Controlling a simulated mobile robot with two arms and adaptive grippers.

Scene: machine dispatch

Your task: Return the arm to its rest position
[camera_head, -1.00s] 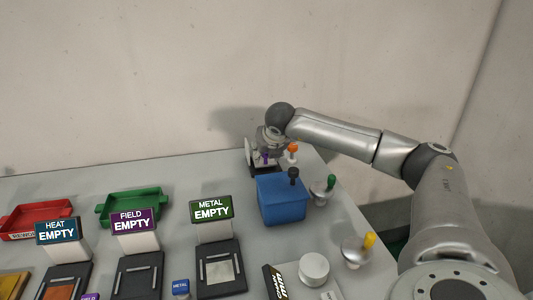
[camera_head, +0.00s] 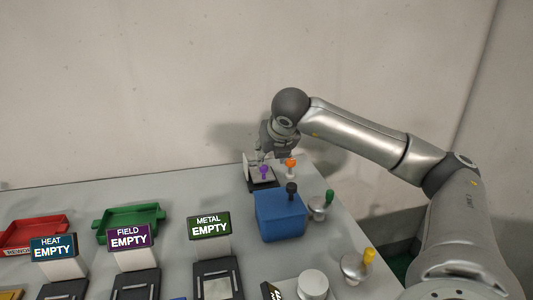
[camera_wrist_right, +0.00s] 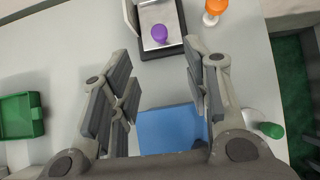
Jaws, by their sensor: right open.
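My right arm comes in from the right in the head view. Its gripper (camera_head: 262,155) hangs at the table's far right corner, just above a small black-framed plate (camera_head: 262,184) with a purple knob (camera_head: 264,171) on it. In the right wrist view, the open gripper (camera_wrist_right: 157,58) has its fingers spread wide with nothing between them. The purple knob (camera_wrist_right: 160,34) and the plate (camera_wrist_right: 148,48) lie beyond the fingertips. My left gripper is not in view.
A blue box (camera_head: 280,218) stands in front of the plate. Beside it are orange (camera_head: 290,163), green (camera_head: 328,197) and yellow (camera_head: 369,256) knobs. Green (camera_head: 129,225) and red (camera_head: 35,232) trays and signed stations (camera_head: 209,226) stand left. The wall is behind; the air above the table is clear.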

